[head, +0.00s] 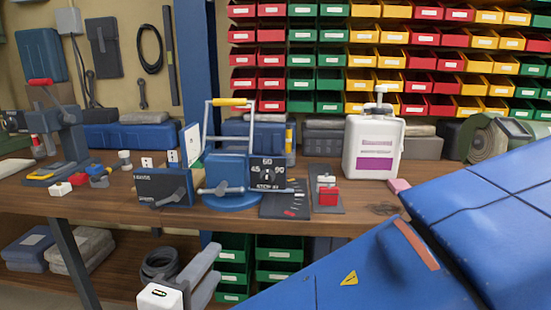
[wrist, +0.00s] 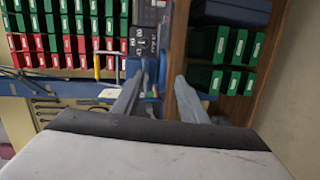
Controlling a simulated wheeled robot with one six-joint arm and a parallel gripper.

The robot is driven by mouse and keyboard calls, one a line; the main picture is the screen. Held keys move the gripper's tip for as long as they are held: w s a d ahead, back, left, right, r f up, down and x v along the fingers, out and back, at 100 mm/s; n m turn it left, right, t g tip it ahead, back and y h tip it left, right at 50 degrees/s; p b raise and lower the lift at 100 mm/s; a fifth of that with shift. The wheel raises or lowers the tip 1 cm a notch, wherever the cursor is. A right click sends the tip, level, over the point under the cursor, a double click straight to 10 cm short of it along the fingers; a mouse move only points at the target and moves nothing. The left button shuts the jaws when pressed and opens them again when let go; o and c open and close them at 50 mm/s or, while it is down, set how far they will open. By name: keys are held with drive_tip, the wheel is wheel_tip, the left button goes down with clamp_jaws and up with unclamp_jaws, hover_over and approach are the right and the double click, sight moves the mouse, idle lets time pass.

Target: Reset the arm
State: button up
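My gripper (wrist: 157,82) is open in the wrist view, with its two grey fingers apart and nothing between them. In the head view my gripper (head: 212,270) is low at the centre-left, in front of and below the bench edge. A blue device (head: 227,168) stands on the bench with a raised frame and a yellow-gripped bar (head: 230,102). A dark plate (head: 268,173) at its right carries the numbers 45, 60 and 90 and a pointer. A dark box with a grey lever (head: 165,188) stands to its left.
Green bins (head: 278,270) stand on the lower shelf. Coloured bins (head: 390,58) fill the back wall.

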drive_tip(key=w+d+f+m+g+h, duration=0.1)
drive_tip(key=w+d+f+m+g, duration=0.15)
drive_tip(key=d, duration=0.55)
drive_tip(key=w+d+f+m+g+h, duration=0.1)
drive_tip(key=w+d+f+g, duration=0.15)
drive_tip(key=d, duration=0.45)
drive_tip(key=w+d+f+m+g+h, duration=0.1)
drive_tip(key=w+d+g, duration=0.2)
drive_tip(key=d, duration=0.5)
drive_tip(key=s+d+f+m+g+y, duration=0.1)
drive_tip(key=s+d+f+m+y, duration=0.2)
drive_tip(key=d, duration=0.6)
drive_tip(key=s+d+f+m+g+y, duration=0.2)
drive_tip(key=s+d+f+m+y, duration=0.1)
drive_tip(key=s+d+m, duration=0.3)
drive_tip(key=shift+s+d+f+m+y, duration=0.3)
drive_tip(key=shift+d+m, duration=0.35)
drive_tip(key=shift+d, duration=0.7)
drive_tip(key=shift+w, duration=0.1)
